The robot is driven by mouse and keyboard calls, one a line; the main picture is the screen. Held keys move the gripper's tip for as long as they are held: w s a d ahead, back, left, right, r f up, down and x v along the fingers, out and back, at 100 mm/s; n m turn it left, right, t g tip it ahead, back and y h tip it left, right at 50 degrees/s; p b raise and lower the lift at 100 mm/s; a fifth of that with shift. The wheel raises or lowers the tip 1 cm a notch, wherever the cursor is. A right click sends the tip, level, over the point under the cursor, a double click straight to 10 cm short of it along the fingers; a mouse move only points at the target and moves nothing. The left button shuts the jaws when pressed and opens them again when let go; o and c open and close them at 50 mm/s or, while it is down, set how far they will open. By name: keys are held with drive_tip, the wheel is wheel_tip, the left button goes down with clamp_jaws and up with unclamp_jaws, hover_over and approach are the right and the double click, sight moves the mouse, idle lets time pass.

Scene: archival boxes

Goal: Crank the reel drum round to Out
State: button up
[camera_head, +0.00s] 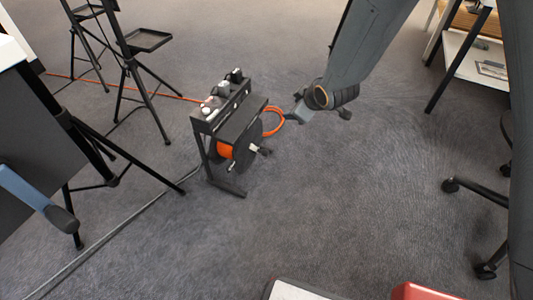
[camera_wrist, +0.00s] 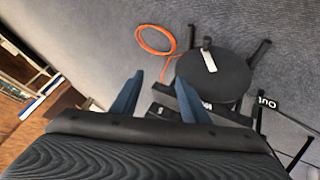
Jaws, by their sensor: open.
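The reel drum (camera_head: 243,150) is a dark disc with orange cable wound behind it, on a black floor stand (camera_head: 230,188). A pale crank arm (camera_head: 254,149) with a dark knob sits on its face. In the wrist view the drum (camera_wrist: 222,88) shows as a round black disc. The crank (camera_wrist: 209,61) ends in a black knob (camera_wrist: 207,42) near the disc's rim. An "Out" label (camera_wrist: 267,102) is on a dark plate beside the drum. My gripper (camera_wrist: 160,98) is open and empty, apart from the crank. In the head view my gripper (camera_head: 297,112) is right of the reel.
A loop of orange cable (camera_head: 273,121) hangs beside the reel, and a cable runs left along the carpet. Tripod stands (camera_head: 146,41) and a dark table are at left. A white shelf (camera_head: 465,66) and chair legs are at right.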

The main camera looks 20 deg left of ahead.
drive_tip(key=w+a+f+n+y+b, duration=0.1)
drive_tip(key=a+f+n+y, duration=0.1)
drive_tip(key=f, duration=0.5)
drive_tip(key=w+a+f+n+y+b, duration=0.1)
drive_tip(key=f+n+y, duration=0.1)
drive_tip(key=f, duration=0.5)
drive_tip(key=n+y+b, duration=0.1)
drive_tip(key=n+y, duration=0.1)
drive_tip(key=y, duration=0.2)
approach(267, 154)
drive_tip(key=w+a, duration=0.2)
drive_tip(key=a, duration=0.1)
drive_tip(key=shift+n, duration=0.3)
drive_tip(key=shift+f+b+x, duration=0.2)
drive_tip(key=shift+b+x, duration=0.5)
drive_tip(key=shift+x, duration=0.6)
drive_tip(key=shift+f+b+x, duration=0.2)
drive_tip(key=shift+b+x, duration=0.45)
drive_tip(key=shift+x, duration=0.7)
drive_tip(key=shift+f+b+x, duration=0.15)
drive_tip(key=shift+b+x, duration=0.55)
drive_tip(key=shift+x, duration=0.6)
drive_tip(key=shift+s+d, duration=0.1)
drive_tip(key=shift+s, duration=0.05)
clamp_jaws()
